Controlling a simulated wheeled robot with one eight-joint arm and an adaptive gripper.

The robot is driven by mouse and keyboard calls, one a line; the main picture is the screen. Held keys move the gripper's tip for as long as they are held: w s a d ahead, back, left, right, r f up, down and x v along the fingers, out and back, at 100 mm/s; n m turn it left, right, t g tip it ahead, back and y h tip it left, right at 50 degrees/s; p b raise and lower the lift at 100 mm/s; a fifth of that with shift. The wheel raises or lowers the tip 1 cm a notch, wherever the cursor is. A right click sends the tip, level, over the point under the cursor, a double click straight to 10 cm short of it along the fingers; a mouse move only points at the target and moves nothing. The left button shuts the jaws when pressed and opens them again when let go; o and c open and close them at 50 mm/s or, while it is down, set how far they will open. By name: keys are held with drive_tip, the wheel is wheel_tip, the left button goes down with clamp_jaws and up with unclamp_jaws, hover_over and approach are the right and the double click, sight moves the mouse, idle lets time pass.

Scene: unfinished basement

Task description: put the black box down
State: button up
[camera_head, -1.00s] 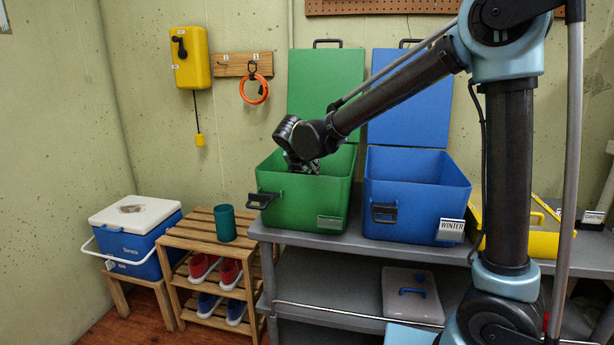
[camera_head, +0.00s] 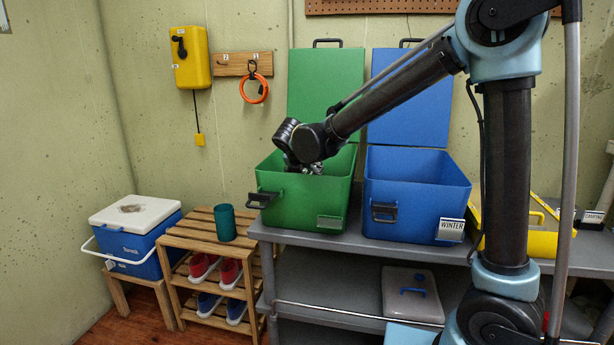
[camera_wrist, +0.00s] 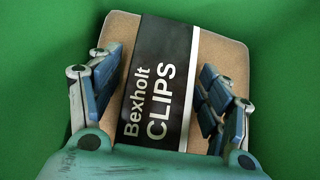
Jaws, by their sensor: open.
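A box (camera_wrist: 205,62) of brown card with a wide black label reading "Bexholt CLIPS" lies inside the green bin, between my fingers in the wrist view. There the bin's front wall hides the box. The green bin stands on the grey shelf with its lid raised behind.
A blue bin (camera_head: 415,205) labelled WINTER stands open just to the right. A yellow container (camera_head: 545,235) is beyond it. A teal cup (camera_head: 225,223) stands on the wooden rack (camera_head: 190,229) at left, beside a blue cooler (camera_head: 130,245). Green walls surround the fingers closely.

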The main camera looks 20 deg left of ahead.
drive_tip(key=a+v, duration=0.1)
drive_tip(key=v, duration=1)
drive_tip(key=shift+s+d+r, duration=0.2)
drive_tip(key=shift+d+r, duration=0.05)
drive_tip(key=shift+d, duration=0.25)
